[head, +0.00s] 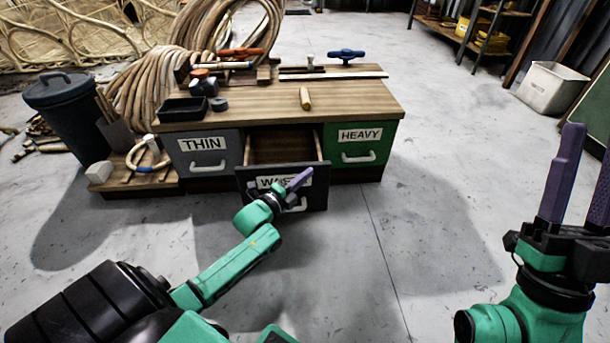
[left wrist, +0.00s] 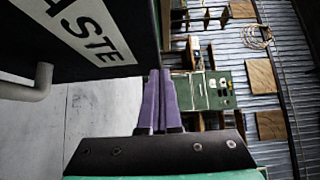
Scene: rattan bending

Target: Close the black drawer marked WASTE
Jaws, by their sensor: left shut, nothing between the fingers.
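The black drawer marked WASTE (head: 316,196) sits in the middle of the wooden-topped bench and is pulled out, with its empty-looking wooden inside showing. Its front has a white label, partly hidden by my left gripper (head: 305,174), and a pale handle. My left gripper is shut and empty, in front of the drawer face in the head view. In the left wrist view the shut purple fingers (left wrist: 158,82) are close to the edge of the drawer front (left wrist: 120,85); I cannot tell if they touch. My right gripper (head: 592,145) is open and empty at the far right, away from the bench.
The grey THIN drawer (head: 207,164) and green HEAVY drawer (head: 360,155) flank it, both shut. Tools and a black tray (head: 183,109) lie on the bench top (head: 360,103). A dark bin (head: 70,120) stands left. The floor in front and right is clear.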

